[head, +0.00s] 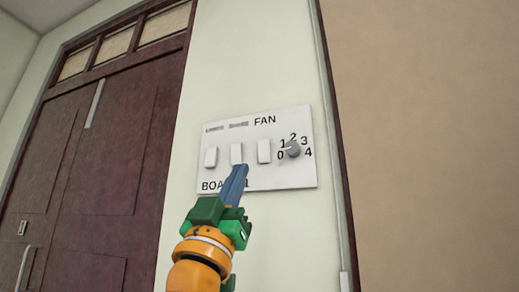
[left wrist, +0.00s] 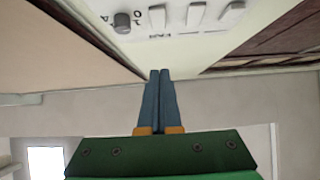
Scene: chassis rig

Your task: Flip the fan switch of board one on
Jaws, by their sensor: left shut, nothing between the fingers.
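The white switch board (head: 280,179) is on the wall, marked FAN above and BOARD, partly covered, below. It has a left switch (head: 210,157), a middle switch (head: 237,153) and a right switch (head: 264,151), the one nearest under the FAN label (head: 264,120). A grey knob (head: 293,150) sits at its right. My left gripper (head: 241,168) is shut and empty, its blue fingertips just below the middle switch; touch cannot be told. In the left wrist view the board shows upside down at the top, with the fan switch (left wrist: 157,18) above the fingertips (left wrist: 160,72). My right gripper is not in view.
A dark red double door (head: 120,150) stands left of the board. A thin conduit (head: 331,150) and a dark edge (head: 343,180) run down the wall to its right, beside a broad tan surface (head: 430,150). The wall around the board is clear.

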